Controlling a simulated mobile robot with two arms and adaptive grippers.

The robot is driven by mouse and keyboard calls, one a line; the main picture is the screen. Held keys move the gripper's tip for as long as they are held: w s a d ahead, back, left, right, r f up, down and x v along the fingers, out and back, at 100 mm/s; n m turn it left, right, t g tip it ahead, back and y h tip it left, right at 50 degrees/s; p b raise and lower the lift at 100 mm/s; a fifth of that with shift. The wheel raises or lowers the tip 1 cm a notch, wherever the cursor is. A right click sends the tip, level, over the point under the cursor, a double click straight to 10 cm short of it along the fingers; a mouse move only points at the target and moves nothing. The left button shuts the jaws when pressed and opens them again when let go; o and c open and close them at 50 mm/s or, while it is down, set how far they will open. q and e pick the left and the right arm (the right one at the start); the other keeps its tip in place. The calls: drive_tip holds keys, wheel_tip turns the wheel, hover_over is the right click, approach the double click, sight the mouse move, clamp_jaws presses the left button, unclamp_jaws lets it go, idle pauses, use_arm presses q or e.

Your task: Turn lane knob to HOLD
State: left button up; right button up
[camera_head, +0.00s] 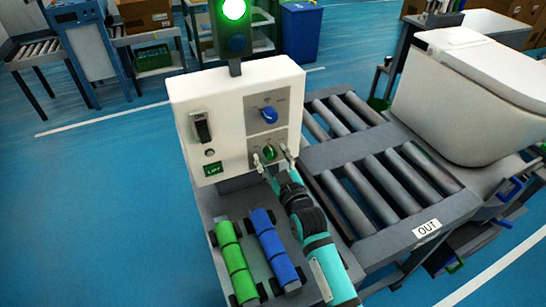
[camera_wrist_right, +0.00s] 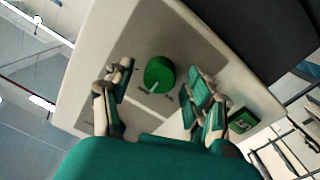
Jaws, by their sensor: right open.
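A white control box (camera_head: 190,93) carries a blue knob (camera_head: 269,115) on its upper plate and a green knob (camera_head: 269,153) on its lower plate. In the right wrist view the green knob (camera_wrist_right: 159,74) has a pale pointer line; the label text is too small to read. My right gripper (camera_head: 275,158) is open in front of the lower plate. In the right wrist view its fingers (camera_wrist_right: 158,83) stand on either side of the green knob, with gaps visible. I cannot tell which knob is the lane knob. My left gripper is not in view.
A switch (camera_head: 201,126) and a green-lit display (camera_head: 213,169) sit on the box's left. A lit green lamp (camera_head: 234,9) stands above. Green (camera_head: 234,262) and blue (camera_head: 274,250) rolls lie below the box. A roller conveyor (camera_head: 375,170) and white toilet (camera_head: 465,95) are right.

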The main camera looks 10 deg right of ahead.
drive_tip(key=shift+c, duration=1.1)
drive_tip(key=c, duration=0.9)
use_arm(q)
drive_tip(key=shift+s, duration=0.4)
